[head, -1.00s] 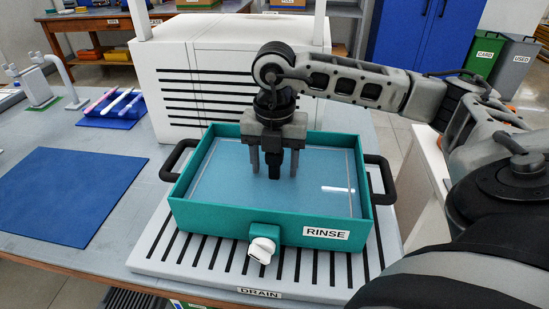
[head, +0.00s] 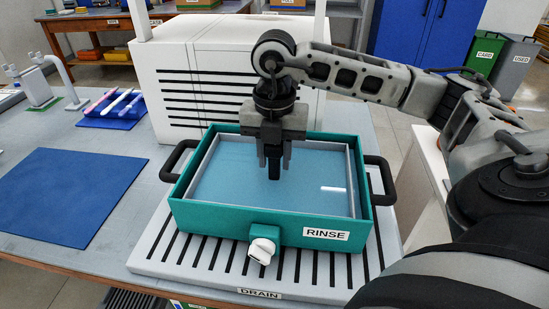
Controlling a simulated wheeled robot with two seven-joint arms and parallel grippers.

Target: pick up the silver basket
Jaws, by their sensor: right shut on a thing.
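The silver basket (head: 202,168) is inside the teal rinse tray (head: 205,217). Only its thin silver rim shows, along the tray's inner walls, around pale blue water. A dark upright handle (head: 274,172) stands near the middle of the tray. My right gripper (head: 274,160) points straight down over the tray, with its two fingers shut on the handle from left and right. The basket's lower part and how the handle joins it are hard to make out. My left gripper is out of view.
The tray has black side handles and a white tap (head: 261,250) in front, and sits on a slotted drain board (head: 150,262). A white slatted box (head: 190,80) stands close behind. A blue mat (head: 70,195) lies empty to the left. Coloured sticks rest on a blue holder (head: 112,118).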

